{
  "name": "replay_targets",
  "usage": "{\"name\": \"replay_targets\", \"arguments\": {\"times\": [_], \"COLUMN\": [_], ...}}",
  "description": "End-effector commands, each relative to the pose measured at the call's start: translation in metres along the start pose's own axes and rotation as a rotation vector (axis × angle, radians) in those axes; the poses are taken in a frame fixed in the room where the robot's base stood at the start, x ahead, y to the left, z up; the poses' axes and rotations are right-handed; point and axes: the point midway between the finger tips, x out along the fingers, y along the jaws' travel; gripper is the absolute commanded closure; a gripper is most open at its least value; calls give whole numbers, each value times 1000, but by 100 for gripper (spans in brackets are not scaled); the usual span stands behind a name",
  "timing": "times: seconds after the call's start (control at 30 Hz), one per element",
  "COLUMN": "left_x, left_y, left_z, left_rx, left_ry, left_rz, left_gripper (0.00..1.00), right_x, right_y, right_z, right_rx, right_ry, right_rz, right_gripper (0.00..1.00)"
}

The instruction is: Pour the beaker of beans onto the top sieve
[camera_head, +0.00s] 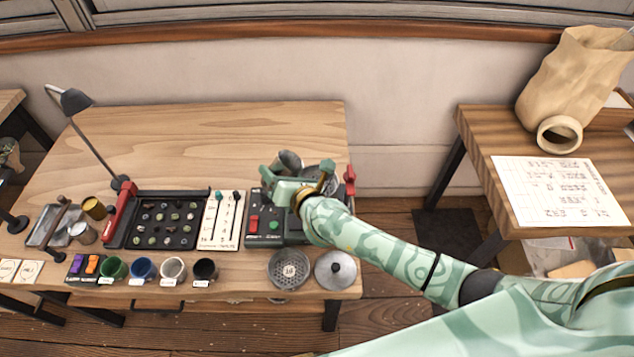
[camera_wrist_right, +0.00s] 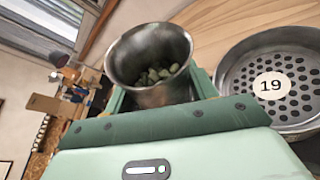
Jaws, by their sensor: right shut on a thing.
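My right gripper (camera_head: 286,178) is shut on a metal beaker (camera_head: 291,160) above the dark machine at the table's right part. The wrist view shows the beaker (camera_wrist_right: 150,58) from its mouth, with greenish beans (camera_wrist_right: 160,74) inside. The top sieve (camera_wrist_right: 280,88), a round grey pan with holes and a white disc marked 19, lies beside the beaker in the wrist view. In the head view the sieve (camera_head: 318,172) is partly hidden behind my gripper. No beans show on its visible part. My left gripper is not in view.
A second sieve (camera_head: 289,269) and a round lid (camera_head: 335,270) lie at the table's front right. Several cups, a bean sample tray (camera_head: 166,219) and a lamp (camera_head: 72,101) stand to the left. The table's back is clear.

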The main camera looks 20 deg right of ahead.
Motion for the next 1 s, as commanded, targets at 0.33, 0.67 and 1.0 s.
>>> {"name": "replay_targets", "arguments": {"times": [0.33, 0.67, 1.0], "left_x": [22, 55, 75], "left_y": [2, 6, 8], "left_z": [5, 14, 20], "left_rx": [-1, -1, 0], "left_ry": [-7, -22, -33], "left_rz": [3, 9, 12], "left_gripper": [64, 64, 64], "right_x": [-4, -2, -4], "right_y": [-1, -4, 2], "right_z": [9, 4, 13], "right_rx": [157, 308, 466], "right_ry": [-21, -40, -61], "right_rz": [67, 128, 192], "right_gripper": [72, 72, 72]}}
